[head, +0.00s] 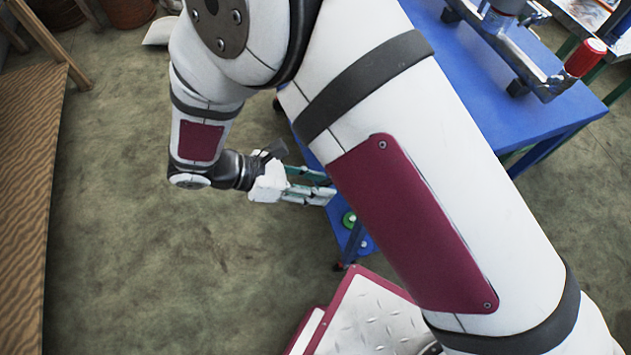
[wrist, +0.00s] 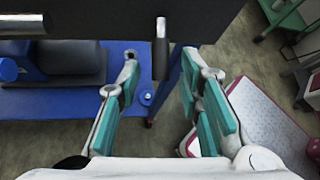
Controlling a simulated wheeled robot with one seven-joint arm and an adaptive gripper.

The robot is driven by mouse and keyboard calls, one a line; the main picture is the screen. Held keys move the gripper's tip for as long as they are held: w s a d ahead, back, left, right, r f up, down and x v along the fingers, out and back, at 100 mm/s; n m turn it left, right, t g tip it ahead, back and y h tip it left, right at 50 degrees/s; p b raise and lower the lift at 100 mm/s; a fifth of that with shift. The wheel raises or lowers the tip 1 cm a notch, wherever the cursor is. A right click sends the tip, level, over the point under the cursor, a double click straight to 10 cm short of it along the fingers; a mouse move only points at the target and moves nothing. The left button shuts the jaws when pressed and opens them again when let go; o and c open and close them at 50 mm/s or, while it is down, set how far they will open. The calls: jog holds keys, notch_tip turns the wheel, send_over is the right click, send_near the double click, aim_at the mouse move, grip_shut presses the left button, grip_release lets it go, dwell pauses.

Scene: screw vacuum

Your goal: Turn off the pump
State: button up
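My gripper (head: 322,185) reaches toward the blue table, with its fingertips partly behind my arm in the head view. Dark machine parts (wrist: 75,62) lie on a blue base (wrist: 60,103). The pump's switch cannot be made out for certain.
The blue table (head: 470,60) carries grey piping with a red cylinder (head: 586,57). Green (head: 349,219) and blue (head: 365,245) round parts sit near its corner. A wooden surface (head: 25,190) stands at left. Open floor (head: 120,250) lies between.

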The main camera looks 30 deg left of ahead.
jog(key=v, duration=1.2)
jog(key=shift+w, duration=0.1)
